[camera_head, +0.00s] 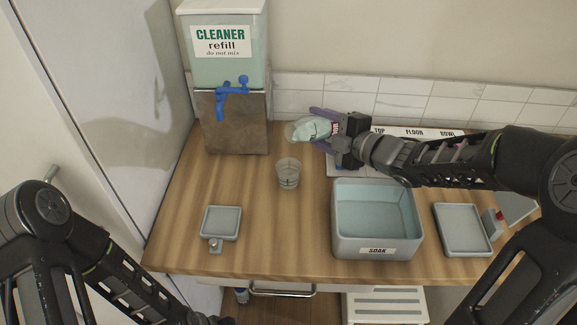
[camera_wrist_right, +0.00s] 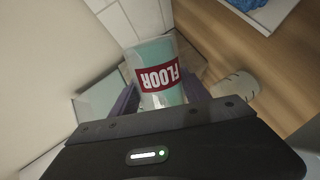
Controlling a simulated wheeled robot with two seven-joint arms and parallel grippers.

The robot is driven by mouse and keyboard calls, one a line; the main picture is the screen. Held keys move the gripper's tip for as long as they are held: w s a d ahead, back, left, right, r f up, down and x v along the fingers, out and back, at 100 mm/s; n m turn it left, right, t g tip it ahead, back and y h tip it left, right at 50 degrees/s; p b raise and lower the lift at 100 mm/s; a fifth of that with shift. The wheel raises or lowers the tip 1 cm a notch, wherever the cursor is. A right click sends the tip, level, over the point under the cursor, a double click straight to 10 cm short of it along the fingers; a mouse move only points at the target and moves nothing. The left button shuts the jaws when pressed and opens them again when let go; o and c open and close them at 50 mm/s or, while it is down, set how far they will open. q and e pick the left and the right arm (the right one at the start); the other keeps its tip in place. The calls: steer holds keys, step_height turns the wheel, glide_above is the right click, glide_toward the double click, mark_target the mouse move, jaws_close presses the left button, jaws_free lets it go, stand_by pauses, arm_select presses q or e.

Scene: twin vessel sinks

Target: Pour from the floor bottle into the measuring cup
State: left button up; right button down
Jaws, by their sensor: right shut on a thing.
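The floor bottle (camera_wrist_right: 158,75), a clear container with a red FLOOR label and pale green liquid, is between the fingers of my right gripper (camera_head: 322,128). In the head view the bottle (camera_head: 308,129) is tilted well over toward the left, above the counter. My right gripper (camera_wrist_right: 160,98) is shut on it. The measuring cup (camera_head: 288,174), clear with dark marks, stands upright on the counter, below and slightly left of the bottle. No stream of liquid can be made out. My left arm is at the lower left; its gripper fingers are not visible.
The cleaner refill dispenser (camera_head: 222,75) with a blue tap stands at the back left. A SOAK basin (camera_head: 343,240) sits at front centre-right. A small tray (camera_head: 221,222) is front left, another tray (camera_head: 463,230) right. A labelled board (camera_head: 345,166) lies behind the basin. Counter around the cup is clear.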

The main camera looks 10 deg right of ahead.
steer(key=shift+n+b, duration=0.4)
steer(key=shift+b, duration=0.6)
stand_by(1.2)
steer(key=r+m+p, duration=0.1)
steer(key=p, duration=0.3)
steer(key=shift+r, duration=0.2)
steer(key=shift+f+m, duration=0.65)
steer(key=shift+m, duration=0.05)
steer(key=shift+a+f+y, duration=0.1)
steer(key=shift+f+y, duration=0.05)
steer(key=shift+y, duration=0.15)
